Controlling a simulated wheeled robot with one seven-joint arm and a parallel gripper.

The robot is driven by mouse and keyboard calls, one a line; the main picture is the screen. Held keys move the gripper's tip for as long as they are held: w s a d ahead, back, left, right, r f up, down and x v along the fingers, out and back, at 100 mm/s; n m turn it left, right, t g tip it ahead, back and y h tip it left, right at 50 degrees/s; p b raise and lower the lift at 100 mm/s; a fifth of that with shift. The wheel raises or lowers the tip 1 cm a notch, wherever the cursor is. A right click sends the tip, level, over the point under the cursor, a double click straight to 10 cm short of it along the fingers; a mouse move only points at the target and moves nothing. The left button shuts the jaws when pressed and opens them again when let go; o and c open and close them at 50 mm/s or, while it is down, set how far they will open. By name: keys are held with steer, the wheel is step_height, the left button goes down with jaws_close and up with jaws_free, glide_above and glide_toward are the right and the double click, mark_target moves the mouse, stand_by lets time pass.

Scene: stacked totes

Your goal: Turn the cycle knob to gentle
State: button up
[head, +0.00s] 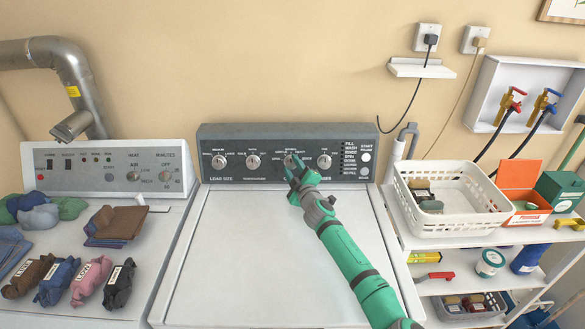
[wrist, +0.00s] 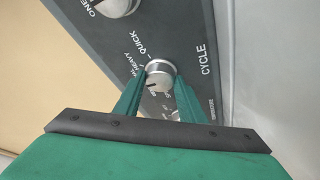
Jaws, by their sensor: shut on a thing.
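The cycle knob (wrist: 161,72) is a round silver knob on the washer's dark panel (head: 352,137), third from the left in the head view. In the wrist view it sits beside the word CYCLE, with HEAVY and QUICK legible around it. A short dark mark shows on its face at the lower left. I cannot read a gentle label. My gripper (head: 290,163) has its green fingers on either side of the knob and is shut on it; the fingers also show in the wrist view (wrist: 159,98).
Other silver knobs (head: 253,162) flank it closely on the same panel. The white washer lid (head: 250,250) below is clear. A dryer (head: 110,165) with clothes on it stands at left. A shelf with a white basket (head: 455,222) stands at right.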

steer(key=n, duration=0.2)
steer(key=n+g, duration=0.1)
steer(key=n, duration=0.1)
steer(key=shift+d+r+n+g+y, duration=0.2)
steer(key=shift+n+g+y, duration=0.1)
steer(key=shift+n, duration=0.1)
steer(key=shift+n+g, duration=0.6)
steer(key=shift+n, duration=0.8)
steer(key=shift+a, duration=0.1)
steer(key=o, duration=1)
steer(key=shift+o, duration=0.2)
steer(key=v, duration=1)
steer(key=shift+s+d, duration=0.2)
steer(key=shift+s, duration=0.1)
steer(key=shift+s, duration=0.1)
